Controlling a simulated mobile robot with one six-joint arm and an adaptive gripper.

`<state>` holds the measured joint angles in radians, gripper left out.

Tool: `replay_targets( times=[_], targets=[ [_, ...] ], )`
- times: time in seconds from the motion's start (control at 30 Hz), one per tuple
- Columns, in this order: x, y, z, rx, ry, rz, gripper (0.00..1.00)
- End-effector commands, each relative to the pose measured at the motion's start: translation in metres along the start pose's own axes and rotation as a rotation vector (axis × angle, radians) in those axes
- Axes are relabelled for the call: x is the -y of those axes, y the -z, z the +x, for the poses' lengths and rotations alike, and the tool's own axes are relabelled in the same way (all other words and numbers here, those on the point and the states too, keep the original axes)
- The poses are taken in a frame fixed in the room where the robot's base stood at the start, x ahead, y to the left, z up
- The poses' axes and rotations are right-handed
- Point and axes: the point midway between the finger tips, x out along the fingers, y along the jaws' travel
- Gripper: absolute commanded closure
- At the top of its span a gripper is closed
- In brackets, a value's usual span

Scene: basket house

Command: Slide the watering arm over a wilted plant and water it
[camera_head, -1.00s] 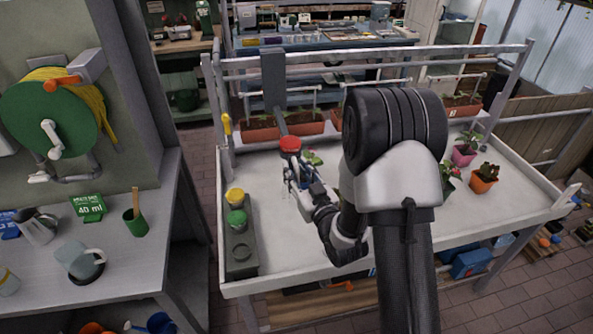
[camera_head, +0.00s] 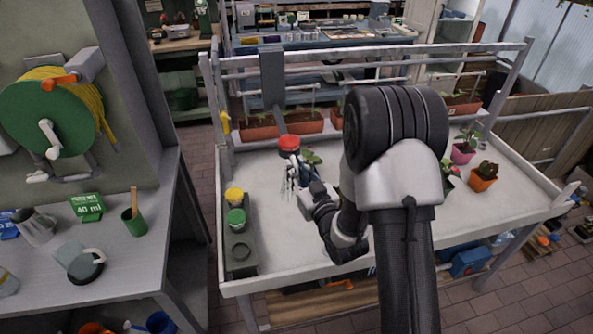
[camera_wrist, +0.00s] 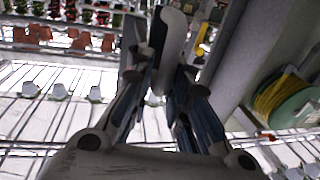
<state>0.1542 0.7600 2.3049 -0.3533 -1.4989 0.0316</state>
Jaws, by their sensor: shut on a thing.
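The watering arm (camera_head: 272,80) is a grey upright on the rail behind the white bench, with a bar running forward to a red cap (camera_head: 288,142). My gripper (camera_head: 294,176) is at the front end of this bar, just below the red cap. In the wrist view its fingers (camera_wrist: 163,82) close around a grey metal part; the exact contact is hard to see. A leafy plant (camera_head: 312,157) is just behind my gripper, its pot mostly hidden.
A grey box (camera_head: 241,252) with yellow (camera_head: 235,194) and green (camera_head: 237,217) knobs stands at the bench's left edge. Brown planters (camera_head: 303,122) line the back. A side table (camera_head: 110,245) and a hose reel (camera_head: 48,115) are left. The bench's middle front is clear.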

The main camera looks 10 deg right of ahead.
Motion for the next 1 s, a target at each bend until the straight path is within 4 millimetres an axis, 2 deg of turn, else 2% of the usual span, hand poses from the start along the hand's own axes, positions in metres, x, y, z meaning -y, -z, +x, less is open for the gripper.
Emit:
replay_targets(
  times=[0.17,0.5,0.7,1.0],
  targets=[
    [-0.020,-0.001,-0.004,-0.003,-0.003,-0.004,1.00],
    [-0.092,-0.002,-0.018,-0.002,-0.007,-0.005,1.00],
    [-0.127,0.000,-0.025,-0.001,-0.005,-0.005,1.00],
    [-0.151,0.001,-0.030,0.000,-0.001,-0.003,1.00]
  ],
)
